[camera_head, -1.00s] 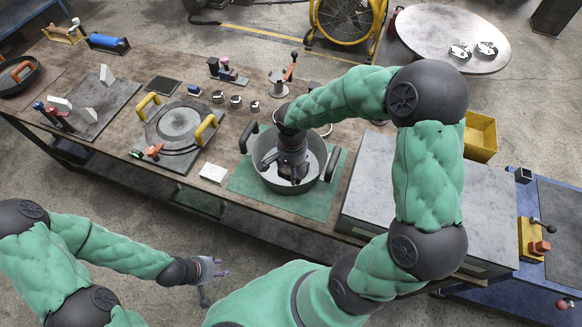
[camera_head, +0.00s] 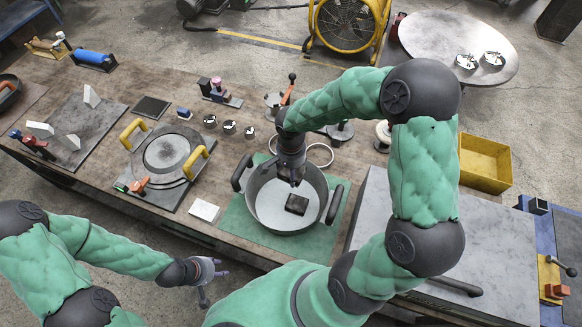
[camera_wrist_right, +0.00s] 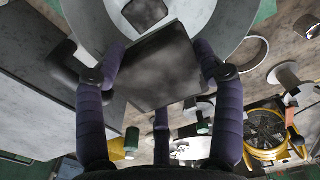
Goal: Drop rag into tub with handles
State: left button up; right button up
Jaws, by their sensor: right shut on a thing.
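The tub with handles (camera_head: 262,217) is a round grey pan with two dark handles, standing on a green mat (camera_head: 238,226). My right gripper (camera_head: 294,182) is over the tub, towards its far side. In the right wrist view, its fingers (camera_wrist_right: 160,72) are shut on a dark square rag (camera_wrist_right: 163,62), above the pale tub floor. My left gripper (camera_head: 214,272) is open and empty, in front of the table.
A ringed plate with yellow handles (camera_head: 168,153) and a white block (camera_head: 204,210) are left of the tub. Small metal cups (camera_head: 229,127) and white rings (camera_head: 319,155) lie behind it. A grey box top (camera_head: 440,250) is to the right, with a yellow crate (camera_head: 485,163) beyond.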

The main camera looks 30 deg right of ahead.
jog(key=shift+f+b, duration=0.7)
jog(key=shift+f, duration=1.05)
jog(key=o, duration=1.2)
notch_tip(320, 180, up, 12)
jog(key=shift+r, duration=0.1)
